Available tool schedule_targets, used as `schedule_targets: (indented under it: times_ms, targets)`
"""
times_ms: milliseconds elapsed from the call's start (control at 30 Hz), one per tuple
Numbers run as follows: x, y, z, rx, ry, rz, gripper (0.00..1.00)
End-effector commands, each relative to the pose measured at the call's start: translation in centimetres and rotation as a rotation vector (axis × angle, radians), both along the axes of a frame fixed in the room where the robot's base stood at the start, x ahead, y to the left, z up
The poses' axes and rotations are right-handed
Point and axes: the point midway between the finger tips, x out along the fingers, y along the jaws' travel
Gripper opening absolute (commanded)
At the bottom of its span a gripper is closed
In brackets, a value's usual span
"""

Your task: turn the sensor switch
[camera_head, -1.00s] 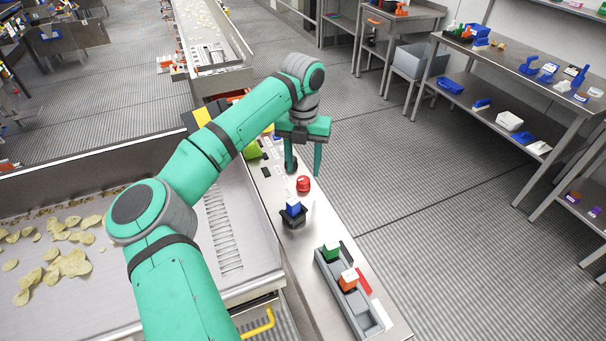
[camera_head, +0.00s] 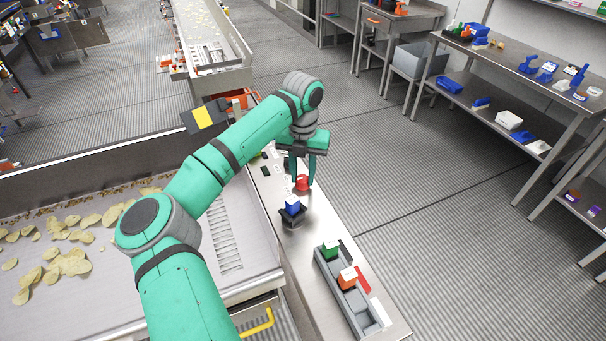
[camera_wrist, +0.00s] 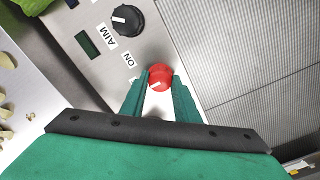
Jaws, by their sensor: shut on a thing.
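The red sensor switch (camera_wrist: 160,76) is a round knob with a white mark, on the metal panel by the label "ON". It also shows in the head view (camera_head: 302,183), on the narrow steel counter. My gripper (camera_wrist: 159,88) is shut on the red knob, with one green finger on each side of it. In the head view my gripper (camera_head: 302,184) points down at the knob. The fingertips hide part of the knob's sides and the panel lettering near it.
A black knob (camera_wrist: 126,20) labelled "AIM" and a small dark display (camera_wrist: 88,44) are on the same panel. A chip conveyor is at left.

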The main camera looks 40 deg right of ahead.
Motion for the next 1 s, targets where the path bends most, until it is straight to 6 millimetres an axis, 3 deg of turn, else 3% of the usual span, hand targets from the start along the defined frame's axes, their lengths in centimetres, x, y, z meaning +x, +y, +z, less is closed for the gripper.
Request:
schedule_targets:
  times_ms: [367,1000]
  targets:
    - [-0.2,0.02,0.01,0.003,0.004,-0.109,0.06]
    - [-0.17,0.06,0.02,0.004,0.005,-0.678,0.06]
